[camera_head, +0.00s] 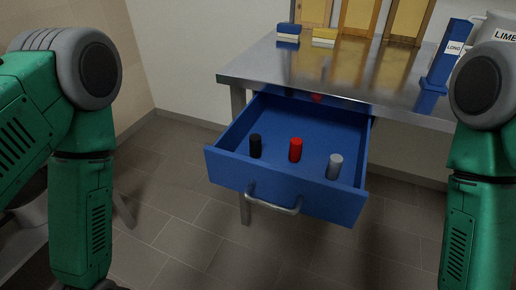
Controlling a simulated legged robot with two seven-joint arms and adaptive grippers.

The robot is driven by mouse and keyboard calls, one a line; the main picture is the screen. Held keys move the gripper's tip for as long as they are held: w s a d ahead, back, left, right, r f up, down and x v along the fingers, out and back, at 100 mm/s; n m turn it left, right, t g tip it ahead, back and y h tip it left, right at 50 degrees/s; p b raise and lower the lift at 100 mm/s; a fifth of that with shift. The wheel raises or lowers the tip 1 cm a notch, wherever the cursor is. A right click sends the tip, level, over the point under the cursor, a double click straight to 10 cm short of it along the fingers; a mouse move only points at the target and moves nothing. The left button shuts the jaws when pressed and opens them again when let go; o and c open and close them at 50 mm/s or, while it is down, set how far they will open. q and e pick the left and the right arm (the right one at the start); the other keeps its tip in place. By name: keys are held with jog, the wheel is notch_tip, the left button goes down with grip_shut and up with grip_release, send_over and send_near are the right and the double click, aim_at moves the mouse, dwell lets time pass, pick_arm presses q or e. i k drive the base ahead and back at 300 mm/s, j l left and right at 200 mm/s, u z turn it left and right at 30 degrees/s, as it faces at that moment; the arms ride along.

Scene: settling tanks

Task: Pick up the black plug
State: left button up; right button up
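The black plug (255,146) is a short dark cylinder standing upright in the open blue drawer (233,182), near its front left. A red plug (295,150) stands to its right, and a grey plug (334,167) stands farther right near the drawer's front right corner. The three plugs are apart from each other. My green left arm comes down at the left and my green right arm at the right. Both grippers are out of the frame, below its edge. Nothing covers the plugs.
The drawer hangs pulled out under a steel table (345,75), with a metal handle (273,203) on its front. On the table are a blue block (289,30), a yellow block (324,35), a blue holder labelled LONG (447,58) and a white LIME container (497,25).

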aim_at(255, 140)
jog(key=i+j+z, duration=0.1)
jog(key=j+z, duration=0.65)
jog(key=j, duration=0.15)
jog(key=j+z, duration=0.4)
jog(key=j, duration=0.1)
